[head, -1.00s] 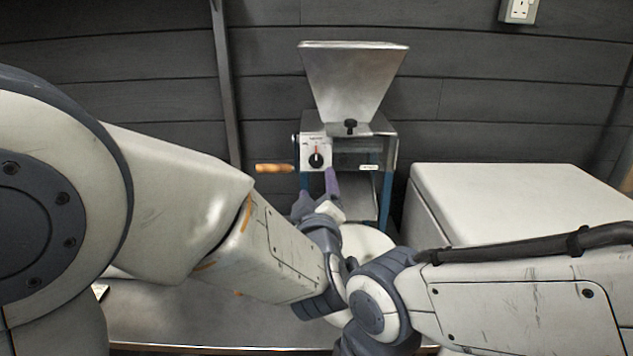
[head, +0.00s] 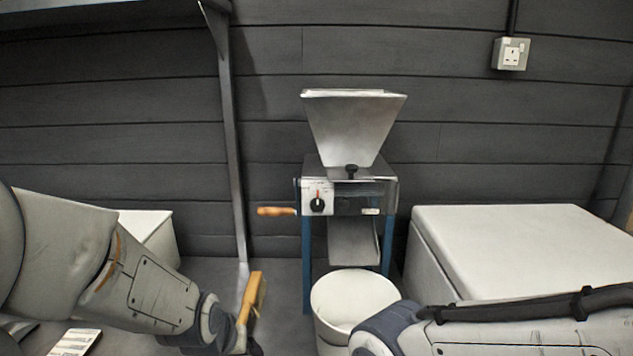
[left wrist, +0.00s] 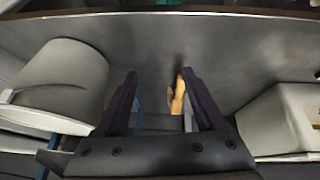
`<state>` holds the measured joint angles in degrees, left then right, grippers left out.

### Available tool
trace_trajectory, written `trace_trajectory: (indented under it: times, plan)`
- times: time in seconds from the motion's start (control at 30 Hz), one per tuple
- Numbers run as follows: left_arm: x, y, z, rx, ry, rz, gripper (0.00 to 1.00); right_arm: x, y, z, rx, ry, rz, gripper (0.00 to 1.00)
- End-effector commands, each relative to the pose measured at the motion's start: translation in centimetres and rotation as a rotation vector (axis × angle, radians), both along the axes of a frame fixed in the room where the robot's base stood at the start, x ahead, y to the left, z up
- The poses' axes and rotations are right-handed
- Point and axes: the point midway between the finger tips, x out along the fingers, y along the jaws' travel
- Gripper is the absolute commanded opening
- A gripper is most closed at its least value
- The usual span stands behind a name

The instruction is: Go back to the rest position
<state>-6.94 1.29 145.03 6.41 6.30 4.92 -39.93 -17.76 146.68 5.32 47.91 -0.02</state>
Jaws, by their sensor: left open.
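My left gripper (left wrist: 160,78) is open in the left wrist view, with two dark fingers spread apart. A tan wooden-looking piece (left wrist: 178,98) shows between the fingers, nearer the right one; I cannot tell how far beyond them it is. In the head view my left forearm reaches in low at the left, and a tan piece (head: 252,297) shows beside its wrist. The fingers are mostly hidden there. My right arm lies across the lower right of the head view, and its gripper is out of the picture.
A grain mill (head: 350,195) with a metal hopper (head: 353,128) and wooden crank handle (head: 276,211) stands ahead. A white bucket (head: 350,300) sits at its foot. A large white chest (head: 530,245) is on the right; a smaller white box (head: 150,235) is at left.

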Motion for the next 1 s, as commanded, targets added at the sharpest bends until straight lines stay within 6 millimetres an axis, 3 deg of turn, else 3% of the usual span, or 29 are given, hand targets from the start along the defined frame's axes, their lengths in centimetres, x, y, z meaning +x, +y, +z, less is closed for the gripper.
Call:
trace_trajectory:
  times: [0.33, 0.67, 1.0]
  plan:
    - [-6.1, 4.3, -1.9, 0.097, 0.251, -0.066, 0.71, 0.0, 0.0, 0.0, 0.0, 0.0, 0.0, 0.0]
    - [-8.6, -1.3, -0.1, 0.104, 0.28, -0.252, 0.71, 0.0, 0.0, 0.0, 0.0, 0.0, 0.0, 0.0]
    - [-13.6, -6.6, 2.0, 0.122, 0.335, -0.49, 0.71, 0.0, 0.0, 0.0, 0.0, 0.0, 0.0, 0.0]
